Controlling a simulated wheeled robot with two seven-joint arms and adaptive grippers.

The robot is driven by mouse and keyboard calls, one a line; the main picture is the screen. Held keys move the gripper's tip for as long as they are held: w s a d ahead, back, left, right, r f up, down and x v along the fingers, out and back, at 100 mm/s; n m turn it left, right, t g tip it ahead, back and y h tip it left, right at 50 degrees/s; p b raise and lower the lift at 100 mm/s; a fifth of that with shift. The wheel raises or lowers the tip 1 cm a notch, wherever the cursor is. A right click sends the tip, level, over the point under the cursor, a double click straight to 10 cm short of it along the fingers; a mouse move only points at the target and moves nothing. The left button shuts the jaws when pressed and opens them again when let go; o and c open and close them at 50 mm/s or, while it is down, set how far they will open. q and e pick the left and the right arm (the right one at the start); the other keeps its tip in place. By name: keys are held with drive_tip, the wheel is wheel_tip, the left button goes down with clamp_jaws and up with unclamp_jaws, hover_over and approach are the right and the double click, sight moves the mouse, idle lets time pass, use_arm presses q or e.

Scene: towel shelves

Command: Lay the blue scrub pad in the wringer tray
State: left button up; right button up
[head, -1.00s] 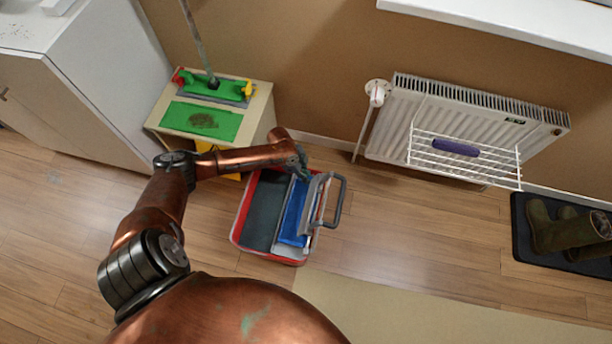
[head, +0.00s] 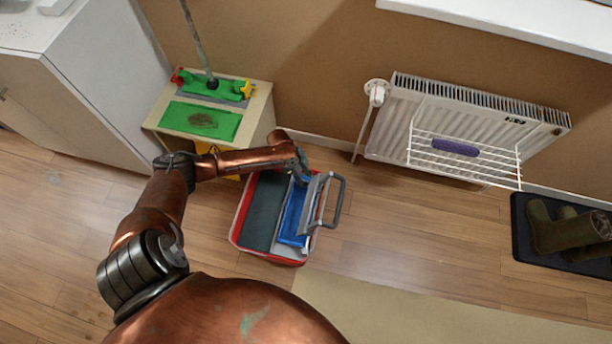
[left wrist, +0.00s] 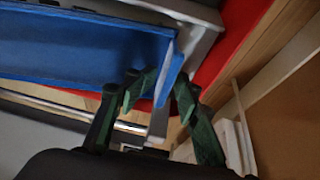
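A blue, flat, pad-like piece (head: 292,215) lies lengthwise in the right part of the red bucket (head: 235,232), beside the grey wringer frame (head: 318,205). In the left wrist view a broad blue surface (left wrist: 75,50) with a straight edge fills the upper left. I cannot tell pad from tray there. My left gripper (head: 303,172) is at the far end of the blue piece. Its dark green fingers (left wrist: 160,90) stand on either side of a thin blue edge in the wrist view. Whether they grip it is unclear. My right gripper is out of view.
A cart with a green tray (head: 182,118) and a mop pole (head: 194,36) stands behind my left arm. A radiator (head: 395,120) with a wire rack holding a purple item (head: 456,147) is at the right. Floor right of the bucket is clear.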

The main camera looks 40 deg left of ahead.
use_arm(q)
drive_tip(key=shift+a, duration=0.1)
drive_tip(key=shift+a+r, duration=0.15)
drive_tip(key=v, duration=1.1)
drive_tip(key=shift+r, duration=0.35)
drive_tip(key=shift+a, duration=0.1)
